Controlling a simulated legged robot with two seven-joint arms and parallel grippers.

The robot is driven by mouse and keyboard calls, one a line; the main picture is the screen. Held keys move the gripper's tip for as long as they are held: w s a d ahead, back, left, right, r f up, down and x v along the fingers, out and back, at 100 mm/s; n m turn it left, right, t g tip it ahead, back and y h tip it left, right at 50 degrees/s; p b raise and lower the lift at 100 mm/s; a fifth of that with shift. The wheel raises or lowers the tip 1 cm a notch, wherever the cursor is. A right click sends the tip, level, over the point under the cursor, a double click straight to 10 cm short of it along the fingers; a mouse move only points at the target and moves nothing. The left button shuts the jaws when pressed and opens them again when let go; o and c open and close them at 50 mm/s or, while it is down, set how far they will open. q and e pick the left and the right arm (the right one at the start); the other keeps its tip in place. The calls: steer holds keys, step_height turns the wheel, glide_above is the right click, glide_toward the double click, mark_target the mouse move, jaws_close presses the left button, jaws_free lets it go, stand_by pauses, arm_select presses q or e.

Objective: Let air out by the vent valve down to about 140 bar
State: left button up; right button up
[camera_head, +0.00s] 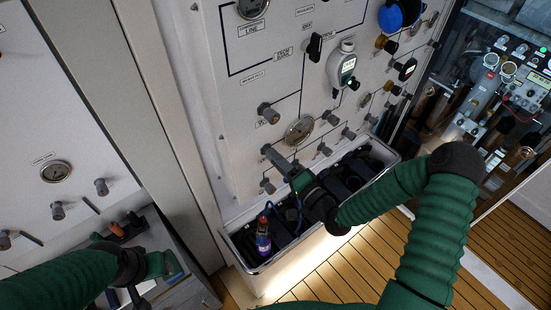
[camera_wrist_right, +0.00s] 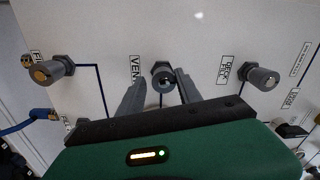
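The vent valve (camera_wrist_right: 163,77) is a dark grey knob on the white panel, beside a partly covered label starting "VEN". My right gripper (camera_wrist_right: 160,82) has one grey finger on each side of this knob. A small gap shows beside the left finger; firm contact is not visible. In the head view my right gripper (camera_head: 274,158) reaches the lower left of the panel and largely hides the knob. A round gauge (camera_head: 299,129) sits just above it; its reading is too small to read. My left gripper (camera_head: 172,265) is low at left, away from the panel; its fingers are unclear.
Other grey knobs (camera_wrist_right: 48,70) (camera_wrist_right: 262,78) flank the vent valve. A lit white bin (camera_head: 327,220) below the panel holds dark cylinders and a purple bottle (camera_head: 263,236). A digital gauge (camera_head: 347,68) is higher up. A grey tray of tools (camera_head: 125,228) stands at lower left.

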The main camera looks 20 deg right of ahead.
steer(key=shift+o, duration=0.8)
steer(key=shift+d, duration=0.1)
arm_select(q)
steer(key=shift+s+d+r, duration=0.1)
steer(key=shift+d, duration=0.2)
arm_select(e)
steer(key=shift+d+r, duration=0.1)
steer(key=shift+d, duration=0.05)
arm_select(q)
steer(key=shift+r+p, duration=0.65)
steer(key=shift+p, duration=0.05)
arm_select(e)
steer(key=v, duration=1.7)
steer(key=shift+d, duration=0.15)
arm_select(q)
steer(key=shift+a, duration=0.2)
arm_select(e)
steer(key=shift+w, duration=0.1)
arm_select(q)
steer(key=shift+d, duration=0.15)
